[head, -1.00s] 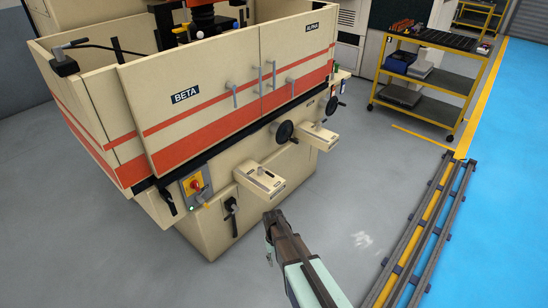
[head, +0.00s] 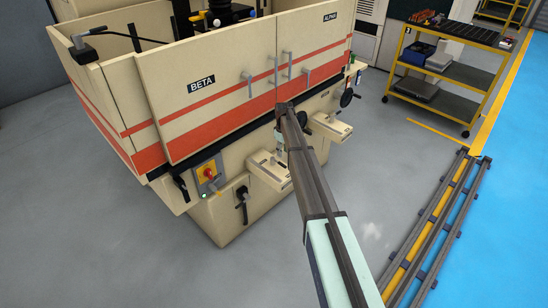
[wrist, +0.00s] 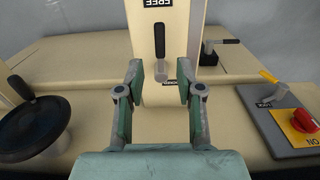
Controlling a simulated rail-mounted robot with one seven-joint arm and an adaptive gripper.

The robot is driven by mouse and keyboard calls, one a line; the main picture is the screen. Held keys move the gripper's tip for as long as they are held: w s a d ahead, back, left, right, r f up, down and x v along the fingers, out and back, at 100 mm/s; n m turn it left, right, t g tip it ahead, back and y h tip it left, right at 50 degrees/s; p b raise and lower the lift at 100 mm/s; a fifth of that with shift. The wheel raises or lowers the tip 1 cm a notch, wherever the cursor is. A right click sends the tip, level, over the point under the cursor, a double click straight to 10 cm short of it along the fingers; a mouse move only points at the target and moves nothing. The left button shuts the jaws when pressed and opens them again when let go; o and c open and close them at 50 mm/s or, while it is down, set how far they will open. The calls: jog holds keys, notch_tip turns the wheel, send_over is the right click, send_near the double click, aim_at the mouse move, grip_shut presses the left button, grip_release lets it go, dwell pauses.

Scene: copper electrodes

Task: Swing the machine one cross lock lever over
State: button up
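My gripper (wrist: 160,82) is open in the wrist view, with one finger on each side of the lever's line. I see no contact, and the height gap cannot be told.
The machine's BETA panel (head: 202,84) rises behind the block. A handwheel (wrist: 36,123) and a red switch (wrist: 303,120) flank it in the wrist view. A second beige block (head: 330,127) stands to the right. Floor rails (head: 432,225) and a yellow cart (head: 455,68) are farther right.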

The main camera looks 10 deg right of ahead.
aim_at(282, 164)
jog(key=shift+f+b, duration=1.45)
jog(key=shift+f, duration=2.65)
jog(key=shift+f, duration=0.3)
grip_shut()
